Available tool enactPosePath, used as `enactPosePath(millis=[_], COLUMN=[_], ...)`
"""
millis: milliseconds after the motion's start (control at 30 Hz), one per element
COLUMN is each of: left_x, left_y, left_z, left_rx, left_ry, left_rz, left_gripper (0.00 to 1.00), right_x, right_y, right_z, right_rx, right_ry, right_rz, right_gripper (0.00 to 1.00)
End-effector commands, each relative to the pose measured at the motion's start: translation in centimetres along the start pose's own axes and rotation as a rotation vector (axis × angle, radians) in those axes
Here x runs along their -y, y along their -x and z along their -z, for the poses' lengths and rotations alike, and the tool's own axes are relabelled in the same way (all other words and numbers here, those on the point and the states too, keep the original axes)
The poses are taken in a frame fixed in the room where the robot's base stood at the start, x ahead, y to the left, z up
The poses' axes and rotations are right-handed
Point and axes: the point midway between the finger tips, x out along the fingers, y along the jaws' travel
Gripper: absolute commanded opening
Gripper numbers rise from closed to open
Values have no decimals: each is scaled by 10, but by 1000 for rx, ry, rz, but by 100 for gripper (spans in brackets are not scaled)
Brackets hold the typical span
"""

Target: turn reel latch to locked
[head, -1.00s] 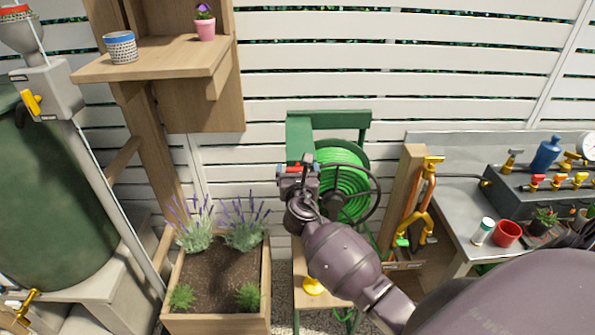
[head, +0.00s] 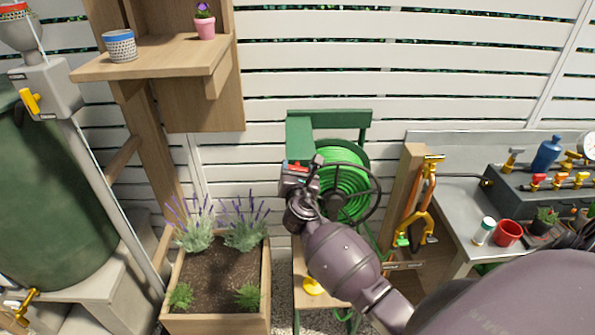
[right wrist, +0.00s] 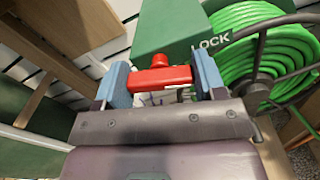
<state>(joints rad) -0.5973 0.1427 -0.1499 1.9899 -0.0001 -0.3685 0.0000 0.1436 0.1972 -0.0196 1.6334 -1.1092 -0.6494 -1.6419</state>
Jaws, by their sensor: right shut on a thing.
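The hose reel (head: 345,190) holds coiled green hose on a green frame and has a dark handwheel in front. It also shows in the right wrist view (right wrist: 262,40). My right gripper (head: 297,172) is at the reel's left side. In the right wrist view, my right gripper (right wrist: 162,85) has its blue-padded fingers on both sides of the red reel latch (right wrist: 160,78) and is shut on it. The latch lies crosswise between the fingers below a red knob. My left gripper is out of view.
A wooden planter (head: 220,285) with lavender stands left of the reel. A wooden post (head: 400,190) with orange-handled tools and a metal bench (head: 460,240) stand to the right. A wooden shelf (head: 150,62) is at upper left. A slatted fence (head: 400,60) closes the back.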

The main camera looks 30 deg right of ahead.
Motion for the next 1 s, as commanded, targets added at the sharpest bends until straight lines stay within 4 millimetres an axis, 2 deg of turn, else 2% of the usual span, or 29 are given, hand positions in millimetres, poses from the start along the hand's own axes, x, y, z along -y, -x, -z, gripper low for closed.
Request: enactPosePath(millis=[1000], left_x=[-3], left_y=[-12], left_z=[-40], left_rx=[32], left_ry=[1], left_rz=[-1], left_gripper=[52], right_x=[1], right_y=[0], right_z=[3], right_rx=[-1], right_ry=[-961], right_rz=[2], right_gripper=[40])
